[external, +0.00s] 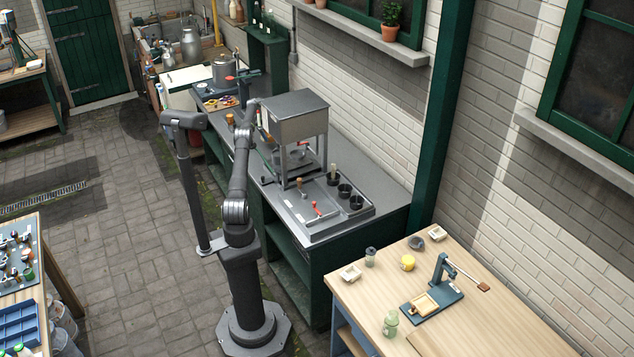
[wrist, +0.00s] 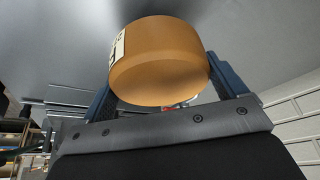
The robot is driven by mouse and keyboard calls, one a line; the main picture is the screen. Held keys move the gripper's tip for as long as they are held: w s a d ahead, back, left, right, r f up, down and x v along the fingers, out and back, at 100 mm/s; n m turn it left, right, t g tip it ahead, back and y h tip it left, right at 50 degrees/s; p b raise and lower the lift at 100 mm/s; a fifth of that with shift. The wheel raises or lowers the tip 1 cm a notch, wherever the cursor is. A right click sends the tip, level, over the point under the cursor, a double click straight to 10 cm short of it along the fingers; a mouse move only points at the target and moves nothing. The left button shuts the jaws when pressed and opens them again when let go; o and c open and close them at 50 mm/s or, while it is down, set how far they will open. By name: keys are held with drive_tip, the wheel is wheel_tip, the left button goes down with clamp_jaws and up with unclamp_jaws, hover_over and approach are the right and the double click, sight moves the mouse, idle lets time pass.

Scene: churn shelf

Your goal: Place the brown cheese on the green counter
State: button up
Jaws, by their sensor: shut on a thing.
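The brown cheese (wrist: 165,55) is a smooth orange-brown round block with a white label on its left side. It fills the upper middle of the wrist view. My gripper (wrist: 160,84) is shut on it, with a blue finger on either side. In the external view my arm reaches up beside the grey hooded stand, and I cannot make out the fingers or the held cheese clearly. A long counter with dark green sides (external: 365,252) and a grey top runs along the brick wall.
A grey hooded stand (external: 296,116) rises from the counter close to my arm. A tray with several black cups (external: 344,190) fills its near end. A pot (external: 224,72) stands at the far end. A wooden table (external: 480,320) with small items is at the right.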

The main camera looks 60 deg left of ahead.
drive_tip(key=shift+w+d+f, duration=0.15)
drive_tip(key=shift+f, duration=1.85)
drive_tip(key=shift+f, duration=0.1)
drive_tip(key=o, duration=1)
drive_tip(key=shift+v, duration=3.8)
drive_tip(key=shift+w, duration=0.1)
